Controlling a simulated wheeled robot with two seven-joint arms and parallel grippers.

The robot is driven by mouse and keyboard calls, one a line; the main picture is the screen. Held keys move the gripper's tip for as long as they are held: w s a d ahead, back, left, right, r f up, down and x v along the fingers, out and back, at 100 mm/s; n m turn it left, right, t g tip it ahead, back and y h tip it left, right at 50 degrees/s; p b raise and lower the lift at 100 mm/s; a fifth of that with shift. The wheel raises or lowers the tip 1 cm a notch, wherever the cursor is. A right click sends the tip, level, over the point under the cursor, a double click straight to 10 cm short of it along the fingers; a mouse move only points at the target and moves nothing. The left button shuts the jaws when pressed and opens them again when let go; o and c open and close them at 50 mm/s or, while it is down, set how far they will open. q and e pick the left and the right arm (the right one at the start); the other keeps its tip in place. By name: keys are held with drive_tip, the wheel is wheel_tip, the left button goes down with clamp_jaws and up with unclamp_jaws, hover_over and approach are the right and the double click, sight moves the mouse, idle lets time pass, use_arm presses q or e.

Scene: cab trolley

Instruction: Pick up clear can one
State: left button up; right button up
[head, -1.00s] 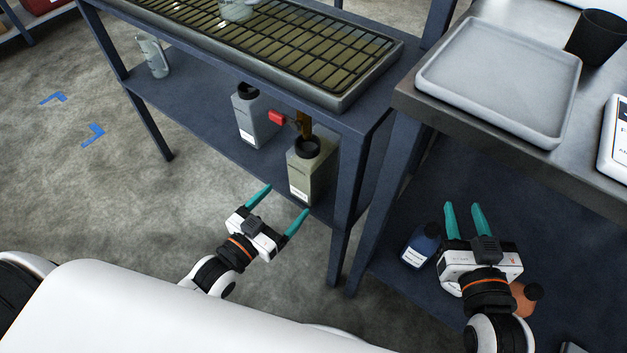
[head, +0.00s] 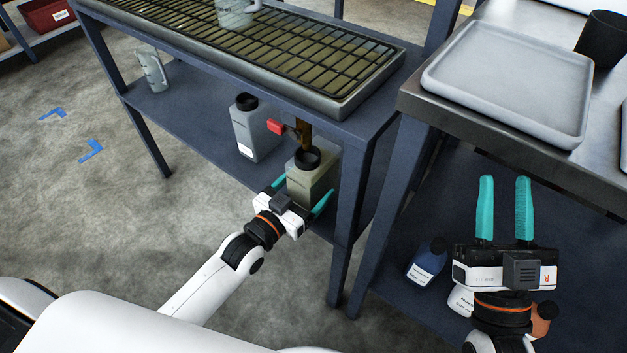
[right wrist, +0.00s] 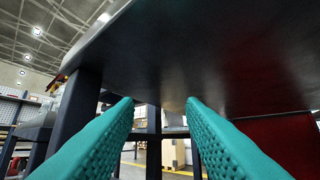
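A translucent can (head: 311,180) with yellowish liquid and a black-rimmed open neck stands upright on the lower shelf, under the tap. A second, greyer can (head: 252,132) with a black cap stands behind it to the left. I cannot tell which is called clear can one. My left gripper (head: 302,194) is open, its teal fingers on either side of the liquid-holding can's lower part; contact cannot be seen. My right gripper (head: 505,185) is open and empty at the right, near the bench edge. In the right wrist view its fingers (right wrist: 160,103) are apart with nothing between.
A red-handled tap (head: 281,127) hangs just above the can's neck. The table leg (head: 352,215) stands close right of the left gripper. A grey tray (head: 505,90) lies on the right bench. A blue bottle (head: 427,263) stands below it.

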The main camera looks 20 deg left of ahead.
use_arm(q)
drive_tip(key=shift+b+x, duration=0.35)
drive_tip(key=shift+x, duration=1)
use_arm(e)
drive_tip(key=s+r+t, duration=0.1)
drive_tip(key=s+r+t+y, duration=0.1)
drive_tip(key=shift+s+d+r+t, duration=0.15)
drive_tip(key=shift+s+r+t, duration=0.15)
drive_tip(key=shift+s, duration=0.1)
use_arm(q)
drive_tip(key=shift+c, duration=0.4)
drive_tip(key=c, duration=1.2)
drive_tip(key=shift+w+r, duration=0.1)
drive_tip(key=shift+r, duration=0.05)
drive_tip(key=shift+c, duration=0.9)
use_arm(e)
drive_tip(key=shift+w, duration=0.15)
